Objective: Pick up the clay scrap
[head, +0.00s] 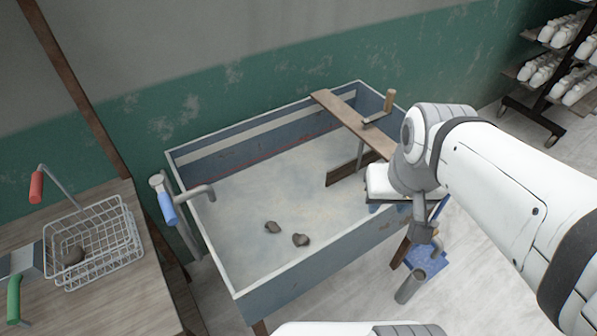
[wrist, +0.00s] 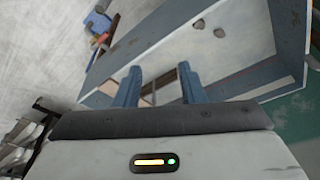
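Two brown-grey clay scraps lie apart on the pale floor of the blue-grey trough (head: 285,283): a left scrap (head: 271,227) and a right scrap (head: 301,240). Both also show small near the top of the wrist view, one (wrist: 199,24) beside the other (wrist: 219,33). A third brown lump (head: 73,255) sits in the wire basket (head: 130,222) at the left. My gripper (wrist: 160,70) has its two blue fingers spread, with nothing held between them. In the head view my arm reaches in from the right, over the trough's right end, well away from the scraps. My fingers are hard to make out there.
A wooden board (head: 352,122) with a tool on it crosses the trough's right part. A pipe with a blue handle (head: 167,207) stands at the left end. The trough floor around the scraps is clear.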

